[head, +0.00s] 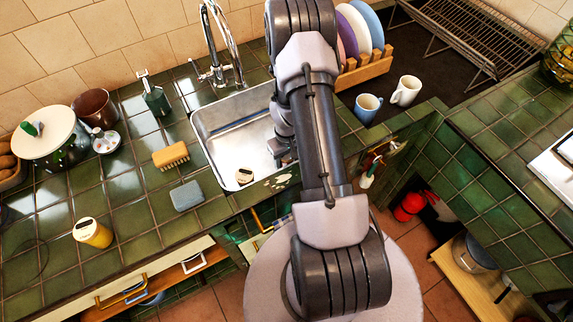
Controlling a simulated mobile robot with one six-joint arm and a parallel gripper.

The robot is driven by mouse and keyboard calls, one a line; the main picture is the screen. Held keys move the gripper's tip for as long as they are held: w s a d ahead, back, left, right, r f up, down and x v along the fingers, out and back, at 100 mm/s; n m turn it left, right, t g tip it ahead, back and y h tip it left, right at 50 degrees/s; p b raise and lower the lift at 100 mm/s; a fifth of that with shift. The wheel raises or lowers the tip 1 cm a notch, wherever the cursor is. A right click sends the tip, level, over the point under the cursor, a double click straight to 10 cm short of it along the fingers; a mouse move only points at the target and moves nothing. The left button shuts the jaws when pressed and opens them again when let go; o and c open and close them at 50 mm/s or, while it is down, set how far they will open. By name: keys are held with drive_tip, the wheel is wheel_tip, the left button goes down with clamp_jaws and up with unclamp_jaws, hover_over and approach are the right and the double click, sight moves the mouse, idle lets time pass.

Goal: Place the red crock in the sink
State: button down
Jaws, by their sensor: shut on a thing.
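My gripper (283,150) is over the right side of the steel sink (225,128), partly hidden by my arm. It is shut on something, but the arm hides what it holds. No red crock can be made out clearly. A dark reddish-brown pot (93,106) stands on the green tiled counter at the far left, well apart from the gripper. A small round cream thing with a dark top (244,177) lies in the sink near its front edge.
A tap (222,55) rises behind the sink. A wooden brush (171,155), a grey-blue sponge (186,195) and a yellow jar (92,233) are left of it. Two mugs (368,108) and a plate rack (364,72) stand right. A red object (408,206) is low down, right.

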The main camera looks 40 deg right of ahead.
drive_tip(key=shift+f, duration=0.6)
drive_tip(key=c, duration=0.6)
unclamp_jaws()
drive_tip(key=shift+o, duration=0.2)
